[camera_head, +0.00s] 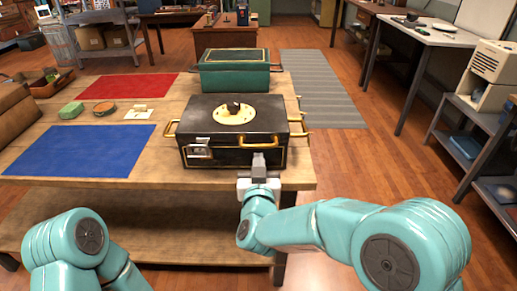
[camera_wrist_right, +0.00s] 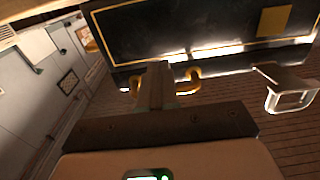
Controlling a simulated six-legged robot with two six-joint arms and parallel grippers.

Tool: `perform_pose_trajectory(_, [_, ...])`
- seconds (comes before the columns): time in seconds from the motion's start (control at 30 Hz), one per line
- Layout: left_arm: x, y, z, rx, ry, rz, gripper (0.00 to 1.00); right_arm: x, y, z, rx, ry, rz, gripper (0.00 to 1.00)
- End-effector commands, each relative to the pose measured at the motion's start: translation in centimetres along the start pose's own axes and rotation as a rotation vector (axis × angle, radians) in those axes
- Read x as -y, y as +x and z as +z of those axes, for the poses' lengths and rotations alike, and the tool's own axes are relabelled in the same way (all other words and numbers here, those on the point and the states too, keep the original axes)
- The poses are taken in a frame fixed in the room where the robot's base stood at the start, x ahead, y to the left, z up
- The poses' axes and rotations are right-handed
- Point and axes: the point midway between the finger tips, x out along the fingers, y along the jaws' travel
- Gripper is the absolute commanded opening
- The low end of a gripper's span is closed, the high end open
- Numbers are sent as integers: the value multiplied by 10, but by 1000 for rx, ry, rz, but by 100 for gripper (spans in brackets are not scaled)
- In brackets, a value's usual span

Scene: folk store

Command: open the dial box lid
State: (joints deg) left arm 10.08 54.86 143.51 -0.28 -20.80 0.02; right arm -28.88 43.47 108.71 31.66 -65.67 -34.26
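The dial box (camera_head: 206,127) is black with gold trim and stands near the table's right end, lid down. A round cream dial (camera_head: 234,115) with a dark knob is on its lid. Gold handles show on its sides, and a gold front handle (camera_head: 259,145) is also in the right wrist view (camera_wrist_right: 192,80). A pale latch (camera_head: 198,151) is at the front left. My right gripper (camera_head: 258,160) has its fingers together at the box's front, by the front handle. In the wrist view they hide the handle's middle; contact cannot be told. My left gripper is out of view.
A green box (camera_head: 233,78) stands behind the dial box. A blue mat (camera_head: 75,150), a red mat (camera_head: 122,87) and small items lie to the left on the wooden table (camera_head: 150,195). The floor to the right is clear up to a grey shelf (camera_head: 465,150).

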Motion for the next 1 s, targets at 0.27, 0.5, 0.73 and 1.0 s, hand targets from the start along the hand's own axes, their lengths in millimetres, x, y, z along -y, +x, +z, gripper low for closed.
perform_pose_trajectory(0.27, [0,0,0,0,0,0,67,0,9,0,-1,0,0,0])
perform_pose_trajectory(0.5, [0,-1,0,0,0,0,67,0,16,0,0,0,0,0])
perform_pose_trajectory(0.73, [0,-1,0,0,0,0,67,0,23,0,-1,0,0,0])
perform_pose_trajectory(1.0, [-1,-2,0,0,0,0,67,0,31,0,0,0,0,0])
